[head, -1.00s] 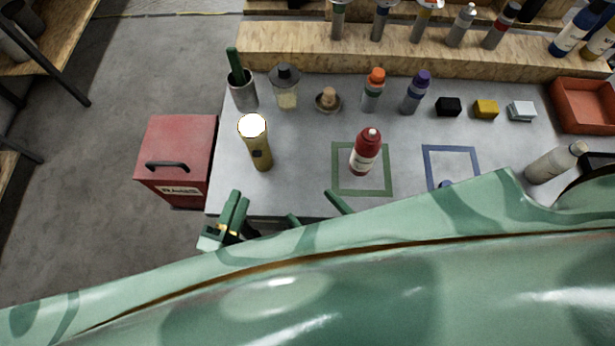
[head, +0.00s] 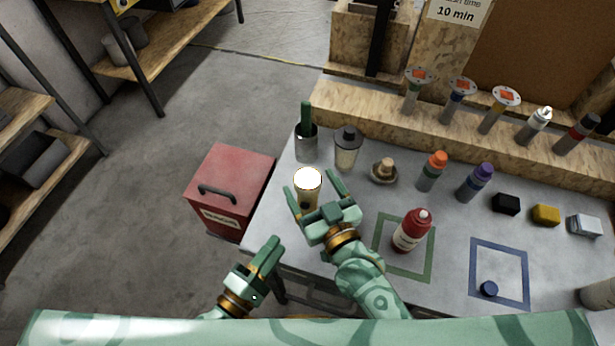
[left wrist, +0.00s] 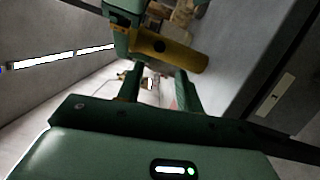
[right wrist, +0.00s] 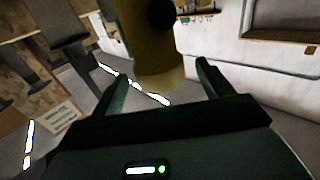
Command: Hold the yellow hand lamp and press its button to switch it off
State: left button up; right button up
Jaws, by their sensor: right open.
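The yellow hand lamp (head: 306,195) stands on the grey table near its left edge, its round top glowing white. My right gripper (head: 313,192) is open, with one finger on each side of the lamp; I cannot tell whether they touch it. In the right wrist view the lamp (right wrist: 157,60) is between and beyond the spread fingers, with a dark round button (right wrist: 162,15) on its side. My left gripper (head: 270,248) is empty, in front of the table's edge. In the left wrist view its fingers are apart, and the lamp (left wrist: 185,58) with its black button (left wrist: 158,45) lies beyond them.
A grey cup with a green handle (head: 306,140), a clear jar (head: 347,150) and a small brown-topped item (head: 383,171) stand behind the lamp. A red bottle (head: 411,230) stands in a green square to the right. A red box (head: 232,185) is left of the table.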

jog(key=shift+x, duration=1.45)
jog(key=c, duration=1.2)
pick_arm(q)
grip_shut()
pick_arm(e)
jog(key=shift+o, duration=0.2)
jog(key=shift+d, duration=0.1)
